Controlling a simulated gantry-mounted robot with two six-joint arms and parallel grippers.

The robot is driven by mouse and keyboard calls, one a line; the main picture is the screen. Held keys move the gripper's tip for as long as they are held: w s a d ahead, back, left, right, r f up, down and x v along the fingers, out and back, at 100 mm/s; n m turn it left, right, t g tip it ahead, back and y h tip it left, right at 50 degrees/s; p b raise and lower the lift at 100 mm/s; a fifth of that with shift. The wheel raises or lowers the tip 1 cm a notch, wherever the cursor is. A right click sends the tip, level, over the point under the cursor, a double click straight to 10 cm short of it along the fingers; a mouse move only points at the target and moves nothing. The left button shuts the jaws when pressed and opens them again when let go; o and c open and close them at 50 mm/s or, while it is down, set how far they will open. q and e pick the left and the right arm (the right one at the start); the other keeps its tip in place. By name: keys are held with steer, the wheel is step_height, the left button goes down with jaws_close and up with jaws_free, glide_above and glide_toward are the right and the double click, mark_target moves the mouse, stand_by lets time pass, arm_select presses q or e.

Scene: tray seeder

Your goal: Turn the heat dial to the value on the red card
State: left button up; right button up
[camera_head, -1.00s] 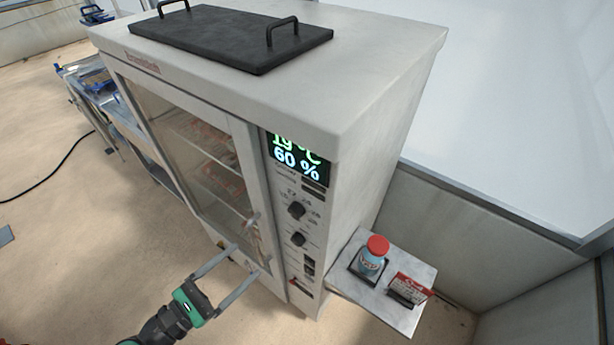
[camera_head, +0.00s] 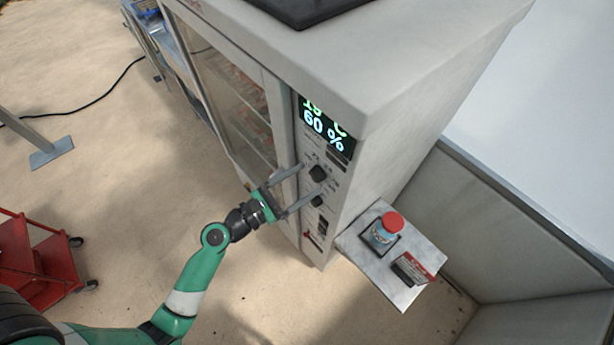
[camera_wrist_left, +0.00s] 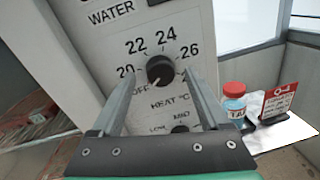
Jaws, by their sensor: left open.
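The heat dial (camera_head: 318,173) is a round black knob on the front panel of the white cabinet. In the left wrist view, the heat dial (camera_wrist_left: 160,68) has marks 20, 22, 24, 26 and OFF around it; its pale pointer line seems to face down-left, near OFF. My left gripper (camera_head: 310,181) is open, its fingers pointing at the panel, one on each side of the dial in the wrist view; I cannot tell if they touch it. The red card (camera_head: 419,268) stands in a black holder on the side shelf; its text is unreadable. My right gripper is out of view.
A lit display (camera_head: 326,130) above the dial reads 60 % with a partly hidden temperature line. A smaller knob (camera_head: 317,201) sits just below the dial. A red-capped bottle (camera_head: 385,232) stands on the shelf (camera_head: 366,268). A red cart (camera_head: 40,258) is at lower left.

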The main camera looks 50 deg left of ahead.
arm_select(q)
steer(key=shift+w+d, duration=0.1)
steer(key=shift+w, duration=0.5)
jaws_close()
